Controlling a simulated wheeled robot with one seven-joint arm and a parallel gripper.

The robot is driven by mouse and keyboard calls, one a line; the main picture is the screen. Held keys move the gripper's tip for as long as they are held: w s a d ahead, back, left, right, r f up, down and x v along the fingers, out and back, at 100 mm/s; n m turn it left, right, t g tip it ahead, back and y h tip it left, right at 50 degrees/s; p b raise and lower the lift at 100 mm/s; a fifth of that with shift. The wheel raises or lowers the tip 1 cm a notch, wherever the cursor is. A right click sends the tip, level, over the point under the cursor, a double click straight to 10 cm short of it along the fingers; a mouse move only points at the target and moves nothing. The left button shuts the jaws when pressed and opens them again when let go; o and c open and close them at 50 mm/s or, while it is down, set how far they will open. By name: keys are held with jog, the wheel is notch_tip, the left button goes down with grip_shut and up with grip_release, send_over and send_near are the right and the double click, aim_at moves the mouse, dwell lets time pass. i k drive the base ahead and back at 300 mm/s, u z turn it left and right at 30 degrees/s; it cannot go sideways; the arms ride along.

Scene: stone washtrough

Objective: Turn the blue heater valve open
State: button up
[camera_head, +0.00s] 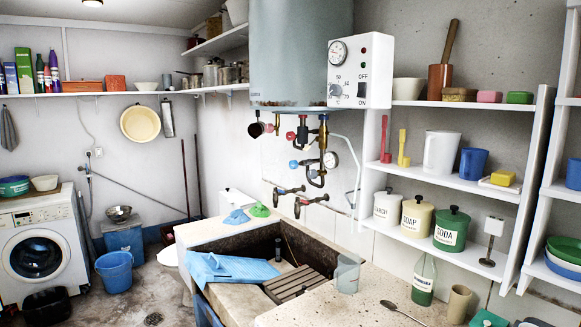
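The grey-blue heater tank (300,55) hangs on the wall above the stone trough (215,236). Brass pipes and valves hang beneath it. A small blue valve handle (294,164) sits on the lower left side of the right-hand pipe, beside a round white gauge (331,159). A red handle (291,136) sits higher and to its left. The blue handle is small here, and I cannot tell its exact turning position. My gripper is not in view.
Two wall taps (297,205) stick out below the valves. A white control box (360,71) with a dial is at the heater's right. Shelves (455,180) with jars and cups stand to the right. A clear jug (347,274) stands on the trough's edge.

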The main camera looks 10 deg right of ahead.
aim_at(293, 165)
jog(key=u, duration=0.4)
jog(key=i, duration=0.7)
jog(key=u, duration=0.85)
jog(key=i, duration=2.35)
jog(key=z, duration=0.55)
